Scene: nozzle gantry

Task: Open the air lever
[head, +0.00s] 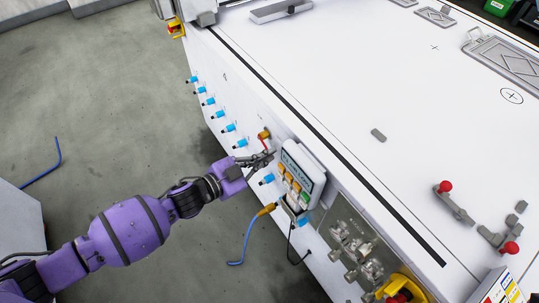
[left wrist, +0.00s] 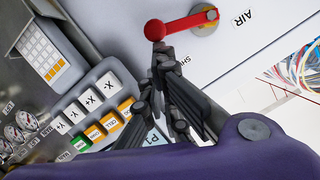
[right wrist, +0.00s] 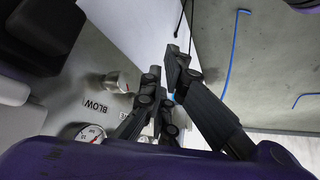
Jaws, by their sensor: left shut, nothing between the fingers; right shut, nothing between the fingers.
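The air lever (left wrist: 180,24) is a red handle with a ball end, on a brass pivot beside the AIR label (left wrist: 243,20) on the white machine side. In the head view the lever (head: 264,139) shows small, red and brass, just above my left fingertips. My left gripper (head: 264,157) is shut and empty. In the left wrist view its fingertips (left wrist: 161,55) are right by the ball end; I cannot tell whether they touch. My right gripper (right wrist: 168,75) is shut and empty near a grey panel marked BLOW (right wrist: 97,106), away from the lever.
A keypad pendant (head: 300,172) with white, orange and green keys hangs close beside my left gripper. Blue fittings (head: 221,115) stick out in a row along the machine side. The tabletop is mostly clear.

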